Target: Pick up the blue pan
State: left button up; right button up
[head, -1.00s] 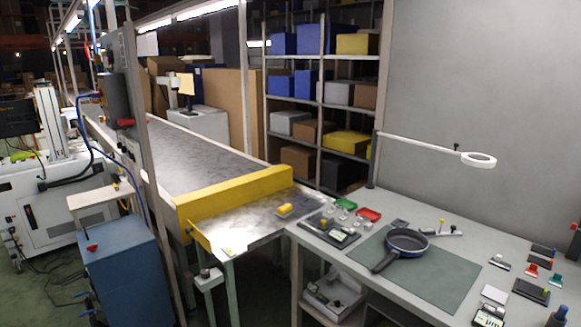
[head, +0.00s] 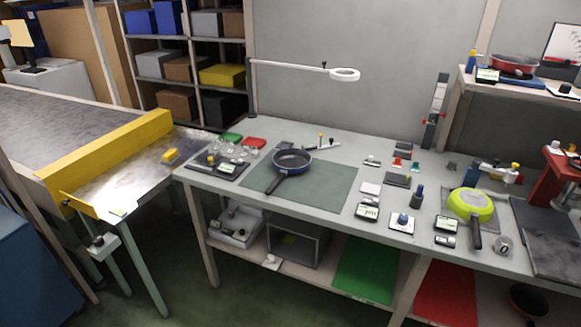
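The blue pan (head: 292,160) lies upright on a grey-green mat (head: 332,190) on the workbench, left of the bench's middle. Its dark handle (head: 274,184) points toward the front left. Its inside is dark and looks empty. Neither of my grippers is in the head view, so nothing is seen touching the pan.
A conveyor with a yellow barrier (head: 105,150) stands left of the bench. Small devices and a lime-green pan (head: 470,205) lie to the right. A red pan (head: 515,65) sits on a raised shelf. Floor before the bench is clear.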

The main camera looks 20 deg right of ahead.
aim_at(288, 161)
jog(key=i+l+z, duration=0.2)
jog(key=l, duration=0.2)
jog(key=i+l+z, duration=0.2)
jog(key=l, duration=0.2)
jog(key=i+l+z, duration=0.2)
jog(key=i+l, duration=0.1)
jog(key=l, duration=0.1)
